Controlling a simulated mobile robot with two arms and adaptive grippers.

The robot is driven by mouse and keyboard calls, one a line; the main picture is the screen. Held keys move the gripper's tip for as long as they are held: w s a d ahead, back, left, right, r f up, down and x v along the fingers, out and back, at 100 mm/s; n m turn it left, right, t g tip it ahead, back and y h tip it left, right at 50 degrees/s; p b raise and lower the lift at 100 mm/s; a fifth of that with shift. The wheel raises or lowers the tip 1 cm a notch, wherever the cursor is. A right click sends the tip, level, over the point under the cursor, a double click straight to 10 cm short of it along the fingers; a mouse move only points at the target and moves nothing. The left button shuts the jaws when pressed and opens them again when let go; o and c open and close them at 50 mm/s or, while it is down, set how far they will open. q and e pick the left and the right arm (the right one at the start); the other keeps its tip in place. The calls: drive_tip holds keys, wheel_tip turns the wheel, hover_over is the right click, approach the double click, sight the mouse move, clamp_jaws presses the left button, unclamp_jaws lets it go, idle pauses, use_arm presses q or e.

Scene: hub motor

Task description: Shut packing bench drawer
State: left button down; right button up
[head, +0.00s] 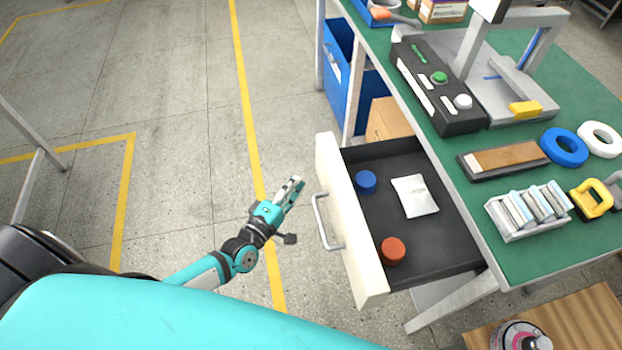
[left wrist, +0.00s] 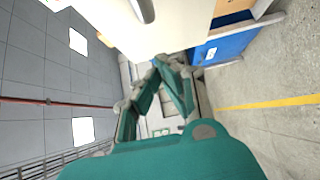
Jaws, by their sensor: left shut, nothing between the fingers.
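The packing bench drawer (head: 345,222) is pulled out from under the green-topped bench (head: 470,160). Its cream front has a grey bar handle (head: 327,224). Inside lie a blue round item (head: 366,181), a white packet (head: 414,196) and an orange-red round item (head: 393,250). My left gripper (head: 297,185) is shut and empty, just left of the drawer front and apart from it. In the left wrist view its fingers (left wrist: 168,62) come together, with a pale panel (left wrist: 160,25) and part of a handle (left wrist: 143,9) above. My right gripper is not in view.
A blue bin (head: 350,80) stands behind the drawer. A wooden surface (head: 580,315) is at lower right. The floor left of the drawer is clear.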

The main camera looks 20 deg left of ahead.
sight(321, 168)
use_arm(q)
drive_tip(key=w+d, duration=0.2)
drive_tip(key=d, duration=0.1)
drive_tip(key=shift+w+d+p, duration=0.25)
drive_tip(key=shift+w+p, duration=0.05)
drive_tip(key=shift+w, duration=0.1)
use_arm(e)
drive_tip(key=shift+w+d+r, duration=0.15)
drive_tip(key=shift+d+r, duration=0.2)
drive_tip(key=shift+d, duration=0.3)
use_arm(q)
drive_tip(key=shift+d, duration=0.1)
